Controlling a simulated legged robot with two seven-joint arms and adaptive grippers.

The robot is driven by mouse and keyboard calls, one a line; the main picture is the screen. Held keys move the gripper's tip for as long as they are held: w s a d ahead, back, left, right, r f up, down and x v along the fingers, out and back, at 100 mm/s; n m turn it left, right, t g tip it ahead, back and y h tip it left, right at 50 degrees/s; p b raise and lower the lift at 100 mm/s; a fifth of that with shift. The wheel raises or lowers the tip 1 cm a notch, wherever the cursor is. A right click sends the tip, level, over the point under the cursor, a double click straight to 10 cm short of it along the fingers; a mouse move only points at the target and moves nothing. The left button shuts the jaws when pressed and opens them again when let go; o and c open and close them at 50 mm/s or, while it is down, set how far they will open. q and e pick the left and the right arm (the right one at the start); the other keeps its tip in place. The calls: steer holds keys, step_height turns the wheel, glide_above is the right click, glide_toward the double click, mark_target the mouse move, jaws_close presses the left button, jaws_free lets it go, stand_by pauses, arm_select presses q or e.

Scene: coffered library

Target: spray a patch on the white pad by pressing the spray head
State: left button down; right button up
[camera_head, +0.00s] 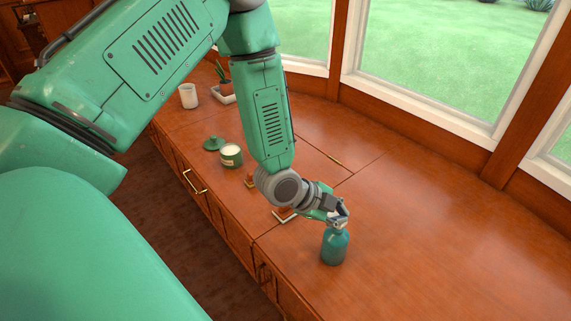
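A teal spray bottle (335,247) stands upright on the wooden counter, right of centre. My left gripper (339,214) is at the top of the bottle, over its spray head. The fingers overlap the head, so I cannot tell whether they are closed on it. A small flat thing with a pale edge (287,218) lies just left of the bottle, partly hidden under my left wrist. It may be the white pad, but I cannot see its surface well or any patch on it. My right gripper is not in view.
A green jar (231,155), a green lid (213,143), a white cup (188,96) and a potted plant (223,88) stand further back on the counter (440,240). A small reddish-brown thing (250,181) is beside my forearm. The counter right of the bottle is clear, up to the windows.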

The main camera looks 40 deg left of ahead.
arm_select(q)
steer(key=shift+s, duration=0.1)
step_height(320, 180, up, 6)
steer(key=p, duration=0.5)
steer(key=shift+r+p, duration=0.2)
steer(key=shift+p, duration=0.15)
steer(key=shift+f, duration=0.1)
stand_by(1.6)
